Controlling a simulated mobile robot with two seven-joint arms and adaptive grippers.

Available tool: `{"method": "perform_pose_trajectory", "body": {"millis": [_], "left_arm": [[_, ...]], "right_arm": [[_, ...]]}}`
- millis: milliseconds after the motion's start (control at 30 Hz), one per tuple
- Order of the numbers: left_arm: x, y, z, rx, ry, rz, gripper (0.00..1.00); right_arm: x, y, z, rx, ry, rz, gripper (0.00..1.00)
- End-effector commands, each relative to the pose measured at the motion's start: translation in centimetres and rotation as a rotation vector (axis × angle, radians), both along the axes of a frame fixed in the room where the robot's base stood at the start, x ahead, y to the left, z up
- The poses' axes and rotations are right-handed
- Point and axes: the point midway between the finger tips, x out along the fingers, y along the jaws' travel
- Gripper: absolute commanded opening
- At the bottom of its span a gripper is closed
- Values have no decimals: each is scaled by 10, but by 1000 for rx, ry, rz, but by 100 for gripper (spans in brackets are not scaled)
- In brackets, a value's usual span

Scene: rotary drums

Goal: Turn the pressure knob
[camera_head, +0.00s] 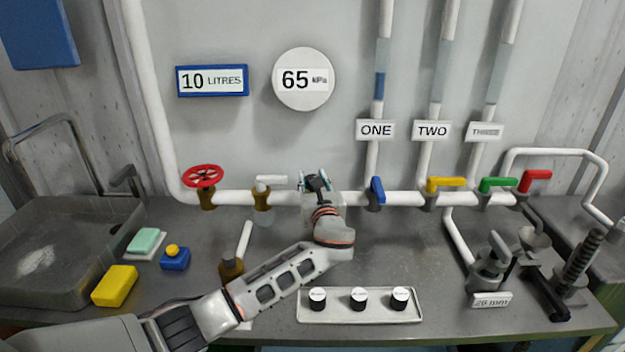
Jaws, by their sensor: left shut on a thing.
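My left arm reaches up from the lower left, and my left gripper (315,181) is at the white horizontal pipe, in front of a pale block (308,212) fitted on it. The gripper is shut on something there. It hides most of what it holds, which appears to be the pressure knob. A round white gauge (304,79) on the wall above reads 65, with a unit that looks like kPa. My right gripper is not in view.
A red wheel valve (203,176) and a white-handled valve (270,180) are left of the gripper. A blue lever (377,190) is close on its right, then yellow, green and red levers. A tray (360,316) with three black-and-white pieces lies in front.

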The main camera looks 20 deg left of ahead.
Motion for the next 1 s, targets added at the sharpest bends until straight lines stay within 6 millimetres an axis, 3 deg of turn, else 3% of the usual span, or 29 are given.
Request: {"method": "perform_pose_trajectory", "body": {"millis": [367,400,467,833,1000], "left_arm": [[0,1,0,1,0,7,10],[0,1,0,1,0,7,36],[0,1,0,1,0,6,49],[-2,-1,0,0,0,5,49],[-18,-10,-1,-1,0,3,49]], "right_arm": [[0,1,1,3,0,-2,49],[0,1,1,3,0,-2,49],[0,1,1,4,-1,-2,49],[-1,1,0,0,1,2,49],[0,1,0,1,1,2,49]]}}
